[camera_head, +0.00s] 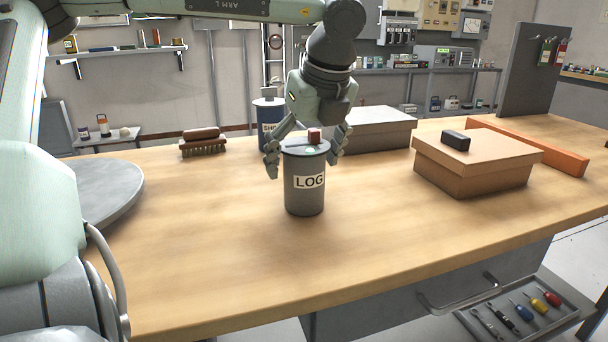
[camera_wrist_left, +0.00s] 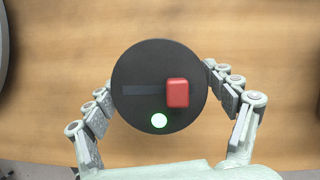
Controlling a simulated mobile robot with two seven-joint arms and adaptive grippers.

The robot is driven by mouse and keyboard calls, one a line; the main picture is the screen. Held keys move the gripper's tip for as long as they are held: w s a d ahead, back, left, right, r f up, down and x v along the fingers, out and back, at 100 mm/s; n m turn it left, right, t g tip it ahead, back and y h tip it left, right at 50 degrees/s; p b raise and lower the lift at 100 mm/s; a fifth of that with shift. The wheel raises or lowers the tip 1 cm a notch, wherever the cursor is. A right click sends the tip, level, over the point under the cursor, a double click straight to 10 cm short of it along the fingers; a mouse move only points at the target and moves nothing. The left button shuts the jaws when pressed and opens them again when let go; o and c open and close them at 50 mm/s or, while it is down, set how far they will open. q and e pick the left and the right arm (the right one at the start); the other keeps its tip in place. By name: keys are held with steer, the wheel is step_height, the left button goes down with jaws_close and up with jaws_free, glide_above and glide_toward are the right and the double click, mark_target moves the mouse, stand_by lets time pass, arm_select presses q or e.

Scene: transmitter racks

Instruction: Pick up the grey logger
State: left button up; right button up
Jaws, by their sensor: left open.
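The grey logger (camera_head: 305,198) is an upright cylinder with a "LOG" label, standing on the wooden table. Its dark top (camera_wrist_left: 146,68) carries a red block, a dark slot and a lit green spot, seen from above in the left wrist view. My left gripper (camera_head: 308,160) points down over the logger, with its fingers spread on either side of the upper part. It is open; in the left wrist view the fingers (camera_wrist_left: 172,95) flank the round top. Whether a finger touches the side is hard to tell. My right gripper is in neither view.
A brown brush (camera_head: 203,145) lies to the left. A cardboard box (camera_head: 475,170) with a black block on its lid (camera_head: 455,140) is at right. The table front is clear.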

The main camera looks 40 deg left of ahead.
arm_select(q)
steer(key=x, duration=0.3)
steer(key=shift+a+f, duration=0.1)
steer(key=shift+f, duration=0.2)
steer(key=c, duration=1.3)
steer(key=shift+r, duration=0.15)
steer(key=shift+c, duration=0.2)
